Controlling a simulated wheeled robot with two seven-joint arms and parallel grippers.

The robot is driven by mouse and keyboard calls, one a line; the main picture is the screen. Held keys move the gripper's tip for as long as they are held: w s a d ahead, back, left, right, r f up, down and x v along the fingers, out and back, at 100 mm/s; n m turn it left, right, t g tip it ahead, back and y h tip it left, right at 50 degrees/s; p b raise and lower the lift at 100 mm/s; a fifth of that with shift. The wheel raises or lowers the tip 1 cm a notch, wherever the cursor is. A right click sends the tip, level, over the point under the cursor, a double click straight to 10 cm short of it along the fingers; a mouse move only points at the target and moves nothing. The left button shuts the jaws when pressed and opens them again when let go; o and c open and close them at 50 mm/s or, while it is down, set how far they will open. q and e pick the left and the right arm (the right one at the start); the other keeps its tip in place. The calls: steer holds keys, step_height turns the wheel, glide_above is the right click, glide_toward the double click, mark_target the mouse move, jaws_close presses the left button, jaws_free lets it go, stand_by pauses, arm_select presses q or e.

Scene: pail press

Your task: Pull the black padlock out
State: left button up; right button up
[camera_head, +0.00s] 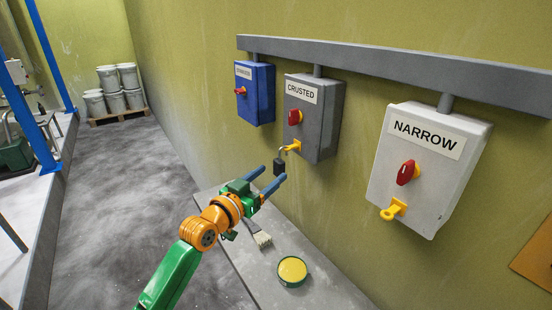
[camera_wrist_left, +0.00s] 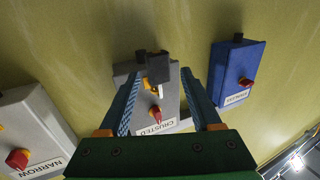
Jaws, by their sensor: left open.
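The black padlock (camera_head: 279,166) hangs by its shackle from the yellow hasp (camera_head: 291,147) on the grey box marked CRUSTED (camera_head: 318,120). My left gripper (camera_head: 272,172) is open with its blue fingers pointing at the padlock. In the left wrist view the padlock (camera_wrist_left: 158,68) appears between the two fingertips, and the picture is upside down. I cannot tell whether a finger touches the padlock. The fingers partly cover its lower part in the head view. My right gripper is not in view.
A blue box (camera_head: 255,95) and a white box marked NARROW (camera_head: 425,175) flank the grey one below a grey rail (camera_head: 400,65). Each box has a red knob. A brush (camera_head: 262,238) and a yellow tin (camera_head: 292,270) lie on the ledge below (camera_head: 325,287).

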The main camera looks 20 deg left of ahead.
arm_select(q)
steer(key=x, duration=0.1)
steer(key=b+x, duration=0.1)
steer(key=x, duration=0.1)
steer(key=shift+d+f+b, duration=0.25)
steer(key=shift+b, duration=0.05)
steer(key=shift+r+p, duration=0.2)
steer(key=shift+p, duration=0.1)
steer(key=c, duration=0.4)
steer(key=shift+a, duration=0.1)
jaws_close()
step_height(320, 180, up, 6)
steer(key=p, duration=0.5)
glide_above(277, 171)
steer(key=shift+s+a+f, duration=0.1)
steer(key=shift+s+a, duration=0.1)
steer(key=shift+s, duration=0.2)
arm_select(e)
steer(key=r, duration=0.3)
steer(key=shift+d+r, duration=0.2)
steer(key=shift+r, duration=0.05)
